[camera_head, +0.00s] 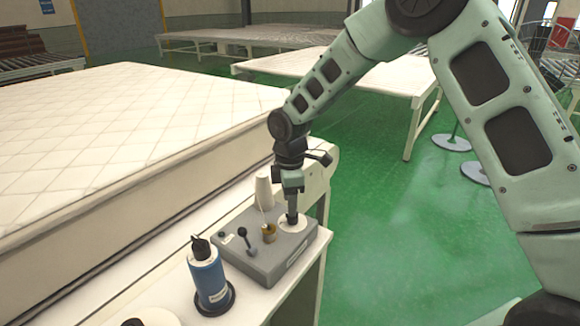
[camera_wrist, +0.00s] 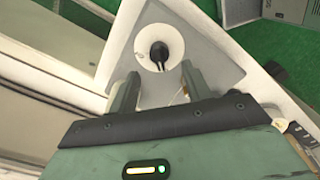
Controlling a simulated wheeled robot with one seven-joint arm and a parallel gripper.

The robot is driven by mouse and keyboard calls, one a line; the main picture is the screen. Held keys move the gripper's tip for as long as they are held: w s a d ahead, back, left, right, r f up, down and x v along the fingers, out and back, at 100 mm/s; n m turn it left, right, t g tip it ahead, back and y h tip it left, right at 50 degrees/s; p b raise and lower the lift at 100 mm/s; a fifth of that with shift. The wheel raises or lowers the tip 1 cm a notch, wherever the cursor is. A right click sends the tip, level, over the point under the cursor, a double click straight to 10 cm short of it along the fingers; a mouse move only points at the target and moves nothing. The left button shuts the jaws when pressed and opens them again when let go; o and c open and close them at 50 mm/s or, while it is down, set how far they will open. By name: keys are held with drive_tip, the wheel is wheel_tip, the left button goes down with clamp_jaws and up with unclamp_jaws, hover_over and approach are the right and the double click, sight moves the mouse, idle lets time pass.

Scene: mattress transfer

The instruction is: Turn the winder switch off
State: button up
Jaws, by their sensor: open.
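The grey winder box (camera_head: 262,262) sits on a white table beside the mattress. Its top carries a black ball-tipped lever (camera_head: 243,237), a brass-coloured post (camera_head: 268,233) and a round white plate (camera_head: 299,225) at the right. In the wrist view a black two-pronged part (camera_wrist: 159,54) stands on the white plate (camera_wrist: 148,38). No readable mark shows which control is the switch. My gripper (camera_head: 292,208) points down above the white plate. In the wrist view my gripper (camera_wrist: 158,82) is open and empty, its fingers on either side below the black part. Contact cannot be told.
A white cone (camera_head: 264,192) stands behind the box. A blue spool (camera_head: 208,278) on a black base stands at its front left. The large mattress (camera_head: 130,130) fills the left. Green floor (camera_head: 385,240) is open to the right.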

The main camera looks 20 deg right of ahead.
wheel_tip(320, 180, up, 13)
drive_tip(key=b, duration=0.1)
drive_tip(key=shift+f, duration=0.15)
idle(0.3)
drive_tip(key=s+a+m, duration=0.2)
drive_tip(key=s+a, duration=0.2)
drive_tip(key=s, duration=0.5)
drive_tip(key=s+a+m, duration=0.2)
drive_tip(key=s+a, duration=0.2)
drive_tip(key=s, duration=0.5)
drive_tip(key=s+d+f+m, duration=0.1)
drive_tip(key=s+m, duration=0.1)
drive_tip(key=s, duration=0.6)
drive_tip(key=s+d+f+m, duration=0.1)
drive_tip(key=s+m, duration=0.1)
drive_tip(key=s, duration=0.5)
drive_tip(key=shift+s+d+f+m+y, duration=0.25)
drive_tip(key=shift+s+f+m+y, duration=0.05)
drive_tip(key=shift+s+f+m, duration=0.1)
